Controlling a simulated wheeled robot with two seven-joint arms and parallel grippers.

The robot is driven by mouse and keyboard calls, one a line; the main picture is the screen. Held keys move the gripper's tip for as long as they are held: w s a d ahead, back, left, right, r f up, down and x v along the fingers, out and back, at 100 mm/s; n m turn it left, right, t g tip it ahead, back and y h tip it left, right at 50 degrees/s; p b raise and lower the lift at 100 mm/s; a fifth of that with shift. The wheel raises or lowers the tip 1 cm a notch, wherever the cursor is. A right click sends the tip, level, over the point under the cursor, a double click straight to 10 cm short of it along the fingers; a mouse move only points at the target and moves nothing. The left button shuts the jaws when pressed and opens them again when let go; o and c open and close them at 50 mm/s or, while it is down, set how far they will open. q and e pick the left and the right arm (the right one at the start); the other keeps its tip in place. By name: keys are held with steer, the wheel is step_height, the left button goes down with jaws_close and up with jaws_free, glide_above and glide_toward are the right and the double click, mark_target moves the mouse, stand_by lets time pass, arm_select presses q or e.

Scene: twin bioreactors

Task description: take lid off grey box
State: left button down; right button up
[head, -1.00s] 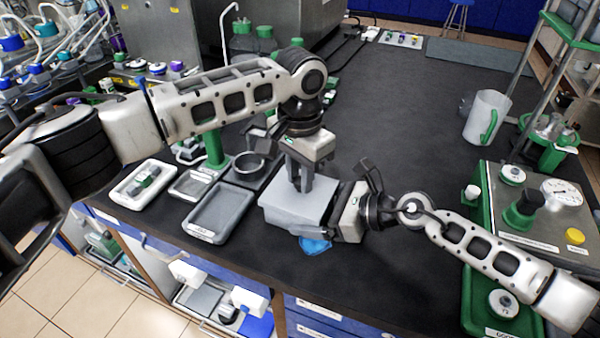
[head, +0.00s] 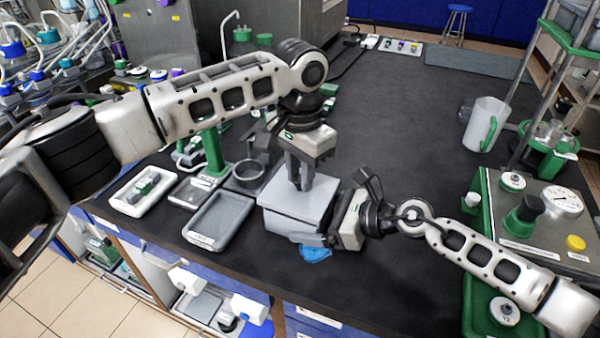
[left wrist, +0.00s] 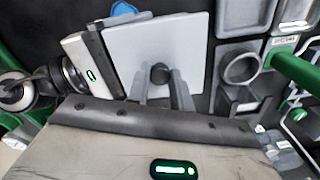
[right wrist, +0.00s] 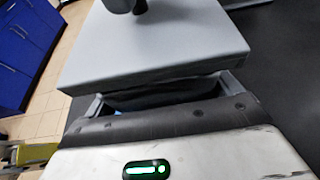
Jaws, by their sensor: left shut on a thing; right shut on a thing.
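The grey box (head: 290,233) stands at the near edge of the dark bench, with its flat light-grey lid (head: 296,200) above it. My left gripper (head: 300,182) points down and is shut on the lid's dark round knob, which shows between its fingers in the left wrist view (left wrist: 160,73). My right gripper (head: 333,222) comes from the right and is shut on the box's side, below the lid. In the right wrist view the lid (right wrist: 160,50) sits slightly raised over the box (right wrist: 165,95), with a dark gap between them. The box's inside is mostly hidden.
A grey tray (head: 220,222) lies just left of the box, with a round grey holder (head: 248,175) behind it. A blue item (head: 316,254) lies by the box's front. A jug (head: 484,125) and green-edged equipment (head: 540,215) stand right.

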arm_select(q)
steer(key=shift+r, duration=0.1)
steer(key=shift+r, duration=1.95)
arm_select(e)
steer(key=o, duration=1.1)
